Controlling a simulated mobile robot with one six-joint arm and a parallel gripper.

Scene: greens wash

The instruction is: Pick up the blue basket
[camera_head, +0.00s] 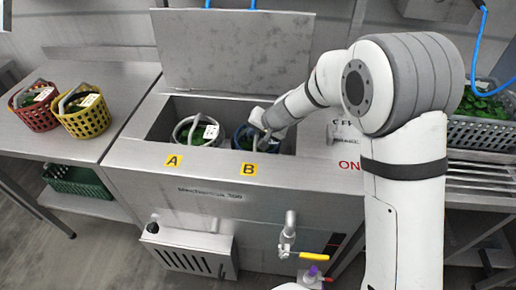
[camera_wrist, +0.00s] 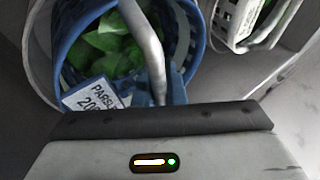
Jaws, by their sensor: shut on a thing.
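The blue basket (camera_head: 241,138) sits in the wash tank at position B, with green leaves inside. In the wrist view the blue basket (camera_wrist: 183,62) shows its grey handle, its leaves and a white label starting "PARSL". My gripper (camera_head: 260,120) reaches down into the tank from the right and is shut on the basket's handle.
A white basket (camera_head: 184,136) stands beside it at position A. The tank's raised lid (camera_head: 230,50) is behind. Red (camera_head: 36,118) and yellow (camera_head: 88,120) baskets stand on the left table (camera_head: 105,80). A grey crate of greens (camera_head: 480,134) is at right.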

